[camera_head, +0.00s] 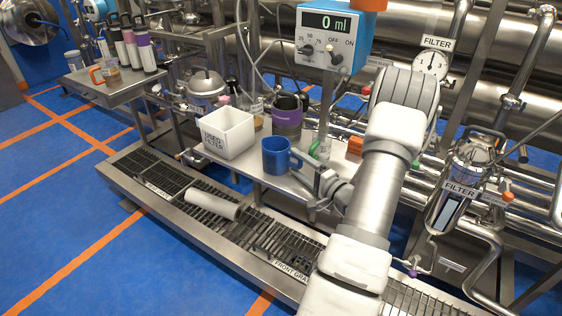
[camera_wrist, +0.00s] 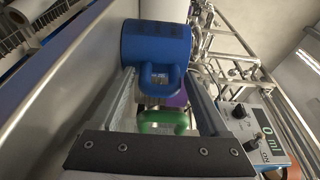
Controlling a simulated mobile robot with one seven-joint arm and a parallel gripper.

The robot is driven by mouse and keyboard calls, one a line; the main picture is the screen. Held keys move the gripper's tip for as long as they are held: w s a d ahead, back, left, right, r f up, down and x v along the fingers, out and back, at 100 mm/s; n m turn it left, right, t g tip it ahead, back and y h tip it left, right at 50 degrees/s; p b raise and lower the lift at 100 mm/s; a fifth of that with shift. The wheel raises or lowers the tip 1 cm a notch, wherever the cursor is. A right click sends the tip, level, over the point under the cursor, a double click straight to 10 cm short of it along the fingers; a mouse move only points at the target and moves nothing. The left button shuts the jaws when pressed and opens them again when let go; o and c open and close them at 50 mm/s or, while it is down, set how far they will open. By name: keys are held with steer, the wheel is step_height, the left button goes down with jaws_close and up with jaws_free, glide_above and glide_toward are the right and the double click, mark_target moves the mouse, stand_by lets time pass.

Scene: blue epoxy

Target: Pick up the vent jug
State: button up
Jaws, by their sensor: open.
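No label marks the vent jug, so I cannot tell for certain which vessel it is. A blue jug (camera_head: 274,156) stands upright near the front edge of the steel shelf (camera_head: 262,180), its handle to the right. In the wrist view the blue jug (camera_wrist: 150,42) lies just ahead, handle towards me. My gripper (camera_wrist: 160,74) is open, its fingers pointing at the blue jug's handle; contact is unclear. In the head view my gripper (camera_head: 318,181) is low and right of the jug, partly hidden. A dark jug with a purple band (camera_head: 287,117) stands behind.
A white used-filter box (camera_head: 228,132) stands left of the blue jug. A clear vessel with green (camera_head: 320,147) is close on the right; its green part (camera_wrist: 163,121) shows between my fingers. The dosing unit (camera_head: 334,38) rises behind. A grated drain (camera_head: 262,236) runs in front.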

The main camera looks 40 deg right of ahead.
steer(key=shift+w, duration=0.4)
steer(key=shift+r, duration=0.1)
steer(key=c, duration=1.2)
